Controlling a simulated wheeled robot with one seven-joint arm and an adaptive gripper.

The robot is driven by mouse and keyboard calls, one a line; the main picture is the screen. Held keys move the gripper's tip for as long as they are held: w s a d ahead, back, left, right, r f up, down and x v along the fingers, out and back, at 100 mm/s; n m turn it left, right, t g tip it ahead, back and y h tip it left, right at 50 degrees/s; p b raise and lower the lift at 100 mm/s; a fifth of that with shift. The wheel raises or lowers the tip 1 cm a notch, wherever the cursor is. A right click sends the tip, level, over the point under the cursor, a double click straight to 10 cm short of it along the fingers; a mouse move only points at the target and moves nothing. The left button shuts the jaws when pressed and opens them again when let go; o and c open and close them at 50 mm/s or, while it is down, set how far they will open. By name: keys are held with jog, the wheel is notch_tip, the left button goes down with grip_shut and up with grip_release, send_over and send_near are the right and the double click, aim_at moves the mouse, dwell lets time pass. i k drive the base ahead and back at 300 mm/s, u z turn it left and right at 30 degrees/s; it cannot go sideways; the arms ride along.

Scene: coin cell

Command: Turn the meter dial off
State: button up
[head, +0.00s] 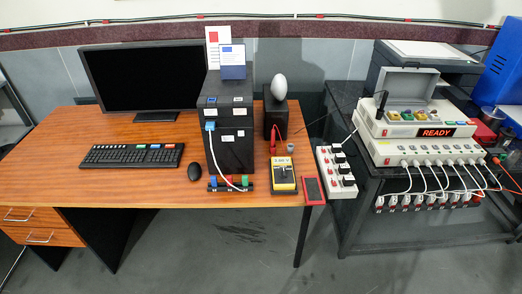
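The yellow meter (275,175) lies on the wooden desk near its front right edge, in the head view. It has a small display at its upper end, with lettering too small to read for sure. A dark round dial appears on its face below the display, but its pointer setting is too small to tell. My gripper is not in view, and nothing covers the meter.
A red-framed handheld device (313,190) lies close to the meter's right. A white switch strip (335,173) stands further right. A black box (231,140) with a white cable and coloured connectors (231,185) are to the left. The READY unit (405,125) sits on the dark bench.

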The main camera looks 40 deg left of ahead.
aim_at(283, 175)
jog(key=k, duration=0.25)
jog(key=u, duration=1.4)
jog(key=i, duration=0.45)
